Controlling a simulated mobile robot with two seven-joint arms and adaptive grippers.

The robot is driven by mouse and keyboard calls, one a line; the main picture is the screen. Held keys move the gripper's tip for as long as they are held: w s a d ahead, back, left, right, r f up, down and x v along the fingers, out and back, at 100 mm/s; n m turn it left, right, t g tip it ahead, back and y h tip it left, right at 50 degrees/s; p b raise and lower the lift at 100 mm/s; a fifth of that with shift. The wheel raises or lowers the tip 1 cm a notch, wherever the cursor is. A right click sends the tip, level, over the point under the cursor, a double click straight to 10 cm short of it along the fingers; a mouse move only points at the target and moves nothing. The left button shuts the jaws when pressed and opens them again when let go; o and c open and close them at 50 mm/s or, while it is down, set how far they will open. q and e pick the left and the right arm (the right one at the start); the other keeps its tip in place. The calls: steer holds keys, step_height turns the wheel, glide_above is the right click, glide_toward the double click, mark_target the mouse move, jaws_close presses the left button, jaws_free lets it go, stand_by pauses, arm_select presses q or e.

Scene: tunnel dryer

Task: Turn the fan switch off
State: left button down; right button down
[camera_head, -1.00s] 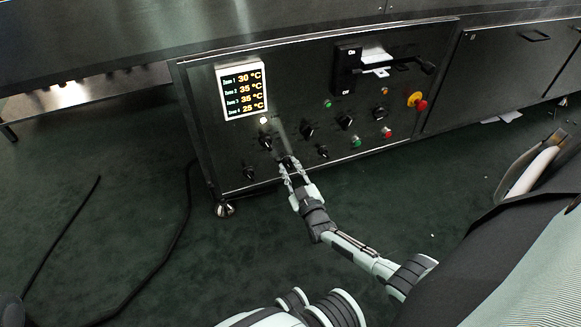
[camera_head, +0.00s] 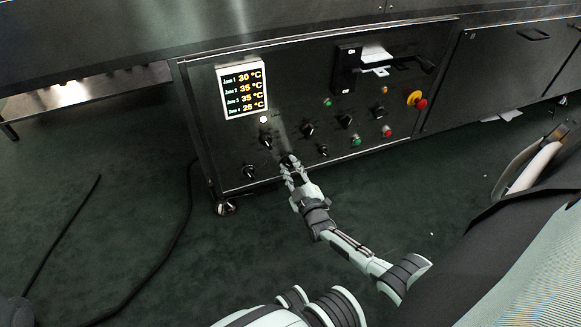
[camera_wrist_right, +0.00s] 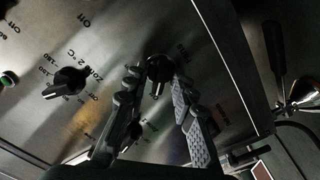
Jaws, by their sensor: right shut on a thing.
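The fan switch (camera_wrist_right: 159,68) is a small black rotary knob on the dark control panel (camera_head: 240,150). In the right wrist view it sits between the fingertips, with its narrow grip pointing down in the picture. A blurred label, possibly for the fans, is beside it. My right gripper (camera_head: 289,164) reaches the lower left part of the panel in the head view, and its fingers also show in the right wrist view (camera_wrist_right: 158,85). It is shut on the knob, which the fingers mostly hide in the head view. My left gripper is not in view.
A lit temperature display (camera_head: 243,90) is above left of the gripper. Other black knobs (camera_head: 307,130) are close by, including a zone 2 dial (camera_wrist_right: 68,82). A red emergency button (camera_head: 420,103) is further right. A black cable (camera_head: 180,225) lies on the floor.

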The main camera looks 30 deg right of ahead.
steer(key=c, duration=1.6)
jaws_free()
steer(key=shift+c, duration=0.2)
steer(key=shift+o, duration=0.3)
steer(key=shift+s, duration=0.1)
steer(key=v, duration=0.7)
steer(key=shift+s+a, duration=0.1)
steer(key=shift+s, duration=0.05)
